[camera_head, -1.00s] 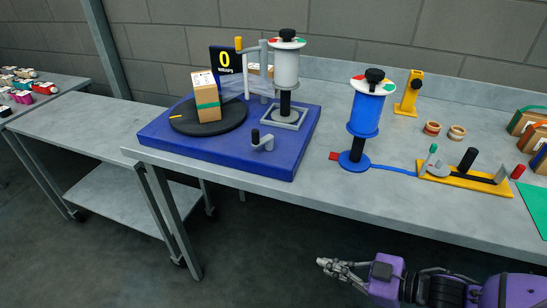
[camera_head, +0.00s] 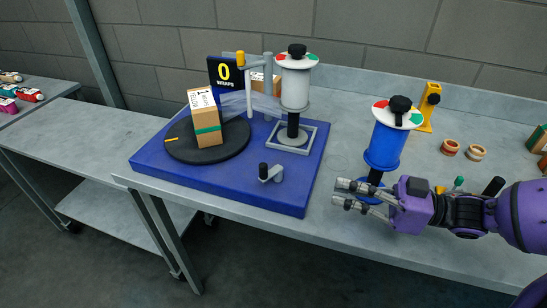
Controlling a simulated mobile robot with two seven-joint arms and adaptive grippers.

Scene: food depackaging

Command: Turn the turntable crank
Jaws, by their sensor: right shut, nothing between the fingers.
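The turntable crank (camera_head: 271,173) is a small grey arm with a dark upright knob on the front right part of the blue base (camera_head: 225,187). The dark round turntable (camera_head: 176,150) carries a cardboard box (camera_head: 205,112) with a green band and a white label. A sign (camera_head: 226,74) behind reads 0 wraps. My right gripper (camera_head: 336,193) is to the right of the crank, apart from it, in front of the blue spool stand. Its fingers point left and are shut with nothing between them. My left gripper is out of view.
A white film roll (camera_head: 295,88) stands on the base behind the crank. A blue spool (camera_head: 385,145) stands just behind my right gripper. Two tape rings (camera_head: 476,152) and a yellow stand (camera_head: 428,105) are farther right. A bare side table (camera_head: 75,135) is at left.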

